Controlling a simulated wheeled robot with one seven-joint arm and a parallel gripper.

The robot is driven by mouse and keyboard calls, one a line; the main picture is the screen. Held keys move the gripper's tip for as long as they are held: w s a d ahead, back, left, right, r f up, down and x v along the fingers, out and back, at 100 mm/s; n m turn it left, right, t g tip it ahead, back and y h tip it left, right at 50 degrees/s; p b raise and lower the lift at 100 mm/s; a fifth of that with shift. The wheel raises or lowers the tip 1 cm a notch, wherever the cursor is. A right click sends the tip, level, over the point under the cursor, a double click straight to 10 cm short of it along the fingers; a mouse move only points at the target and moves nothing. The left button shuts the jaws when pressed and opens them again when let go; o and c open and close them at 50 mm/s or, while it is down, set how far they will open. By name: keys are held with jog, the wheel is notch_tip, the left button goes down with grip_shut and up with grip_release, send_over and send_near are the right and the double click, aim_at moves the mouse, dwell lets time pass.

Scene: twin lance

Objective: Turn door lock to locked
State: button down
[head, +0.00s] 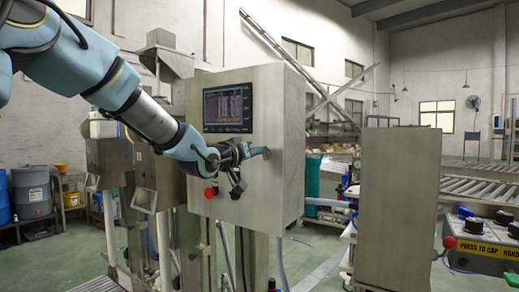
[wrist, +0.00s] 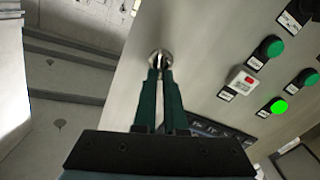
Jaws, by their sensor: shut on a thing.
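The door lock (wrist: 160,55) is a small round silver piece on the grey metal panel in the wrist view. My gripper (wrist: 160,74) has its two dark green fingers shut on the lock's middle part. The fingertips cover part of it, so I cannot tell which way it is turned. In the head view my gripper (head: 262,152) reaches the front door of a steel control cabinet (head: 270,195), right of its screen. The lock itself is hidden there behind the fingers.
The cabinet's screen (head: 227,109) is left of my gripper, with a red knob (head: 210,192) below. The wrist view shows green buttons (wrist: 271,46) and a red switch (wrist: 243,81) on the panel. A steel box (head: 398,195) stands to the right.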

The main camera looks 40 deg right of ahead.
jog(key=shift+w+a+f+n+p, duration=0.15)
jog(key=shift+n+p, duration=0.45)
jog(key=shift+n, duration=1.65)
jog(key=shift+w+d+f+n+p, duration=0.2)
jog(key=shift+n+p, duration=0.35)
jog(key=shift+n, duration=1.65)
jog(key=shift+w+a+f+n+p, duration=0.2)
jog(key=shift+n+p, duration=0.4)
jog(key=shift+n, duration=1.65)
jog(key=shift+s+f+n, duration=0.1)
jog(key=shift+n, duration=0.2)
jog(key=c, duration=1)
grip_release()
